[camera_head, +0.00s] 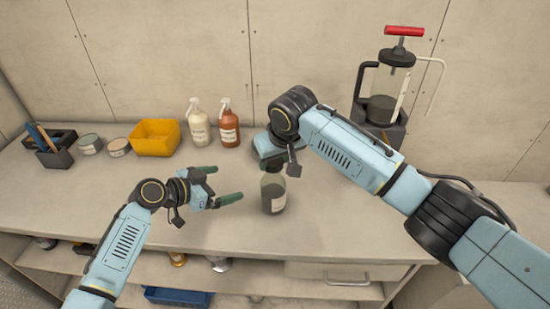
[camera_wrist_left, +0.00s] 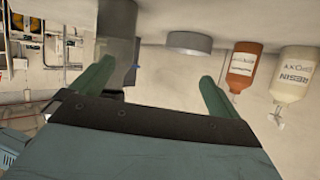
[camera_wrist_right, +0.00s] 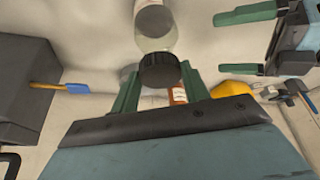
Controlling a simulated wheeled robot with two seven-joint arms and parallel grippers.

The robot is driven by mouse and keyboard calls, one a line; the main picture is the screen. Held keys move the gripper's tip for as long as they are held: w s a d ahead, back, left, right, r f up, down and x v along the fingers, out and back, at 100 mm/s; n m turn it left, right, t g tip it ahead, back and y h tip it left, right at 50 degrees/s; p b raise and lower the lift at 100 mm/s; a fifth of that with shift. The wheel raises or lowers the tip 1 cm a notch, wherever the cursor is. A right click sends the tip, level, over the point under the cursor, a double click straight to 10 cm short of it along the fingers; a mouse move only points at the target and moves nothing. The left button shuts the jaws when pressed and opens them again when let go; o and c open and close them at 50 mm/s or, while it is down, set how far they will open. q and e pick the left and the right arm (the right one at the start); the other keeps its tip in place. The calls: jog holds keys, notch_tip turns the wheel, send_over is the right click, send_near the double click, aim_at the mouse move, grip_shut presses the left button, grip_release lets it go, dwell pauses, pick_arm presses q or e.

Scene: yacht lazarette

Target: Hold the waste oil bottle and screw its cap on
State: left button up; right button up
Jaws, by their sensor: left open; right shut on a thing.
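The waste oil bottle (camera_head: 273,190) stands upright on the bench, clear-dark above a grey label. In the right wrist view the bottle (camera_wrist_right: 155,22) lies just beyond its black cap (camera_wrist_right: 160,68). My right gripper (camera_head: 273,163) is over the bottle's top; in its wrist view the fingers (camera_wrist_right: 158,85) are shut on the cap. The cap is in line with the bottle's neck; I cannot tell whether it is seated. My left gripper (camera_head: 228,183) is open and empty, left of the bottle, fingers pointing towards it; its fingers also show in the left wrist view (camera_wrist_left: 155,82).
A white spray bottle (camera_head: 197,130) and a brown one (camera_head: 229,128) stand at the back, beside a yellow bin (camera_head: 155,135). Two tins (camera_head: 118,147) and a dark organiser (camera_head: 55,152) are at left. A pump (camera_head: 390,85) stands behind my right arm. The bench front is clear.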

aim_at(262, 200)
pick_arm(q)
jog(key=s+d+g, duration=0.1)
jog(key=d, duration=0.1)
jog(key=s+d+f+m, duration=0.1)
jog(key=s+d+f+g, duration=0.1)
jog(key=d, duration=0.1)
jog(key=shift+s+d+f+m+g+h, duration=0.2)
jog(key=shift+d+m+g+h, duration=0.1)
jog(key=shift+d+m+h, duration=0.1)
jog(key=shift+x, duration=4.95)
jog(key=shift+a, duration=0.1)
jog(key=c, duration=1.2)
